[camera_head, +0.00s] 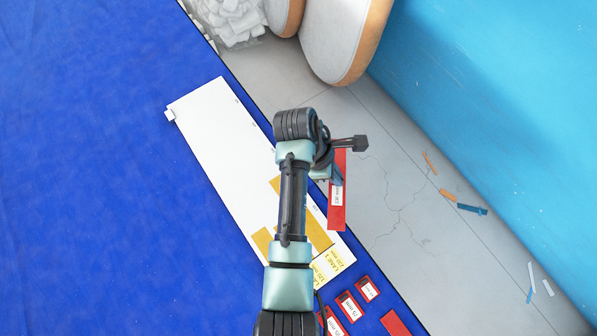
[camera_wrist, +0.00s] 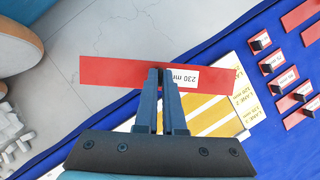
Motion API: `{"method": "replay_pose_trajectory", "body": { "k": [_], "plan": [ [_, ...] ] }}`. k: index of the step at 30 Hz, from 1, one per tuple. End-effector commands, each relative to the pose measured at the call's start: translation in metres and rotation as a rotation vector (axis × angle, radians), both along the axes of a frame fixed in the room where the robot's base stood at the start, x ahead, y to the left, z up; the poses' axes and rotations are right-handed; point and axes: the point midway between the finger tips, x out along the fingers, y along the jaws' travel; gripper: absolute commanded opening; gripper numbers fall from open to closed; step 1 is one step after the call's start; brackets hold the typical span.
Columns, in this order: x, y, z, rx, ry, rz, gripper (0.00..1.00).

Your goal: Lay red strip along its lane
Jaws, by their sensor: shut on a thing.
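My gripper (camera_wrist: 163,76) is shut on a long red strip (camera_wrist: 115,73) near its middle. The strip carries a white label reading 230 mm. In the head view the strip (camera_head: 337,215) hangs beside the right edge of the white board, over the grey floor in the picture; its height cannot be told. The white board (camera_head: 205,120) lies on blue material and has yellow lanes (camera_head: 319,235) near its lower end. The lane labels (camera_wrist: 257,105) include LANE 1 and LANE 2. My arm hides part of the board and lanes in the head view.
Several shorter red pieces with labels and dark blocks (camera_head: 347,305) lie on the blue material (camera_head: 90,200) below the board. Orange and blue scraps (camera_head: 470,209) lie on the cracked grey floor (camera_head: 390,190). White-and-orange rounded objects (camera_head: 340,40) stand at the top.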

Motion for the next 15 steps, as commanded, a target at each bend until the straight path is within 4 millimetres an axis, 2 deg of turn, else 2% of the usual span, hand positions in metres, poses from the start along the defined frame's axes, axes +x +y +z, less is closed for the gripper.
{"method": "replay_pose_trajectory", "body": {
  "k": [1,6,10,15],
  "plan": [
    [-0.01,0.008,0.004,-0.002,0.006,0.116,0.0],
    [-0.032,0.048,-0.006,0.003,0.004,0.455,0.0],
    [-0.045,0.071,-0.011,0.002,0.001,0.605,0.0],
    [-0.051,0.083,-0.017,0.001,0.0,0.678,0.0]
  ]
}}
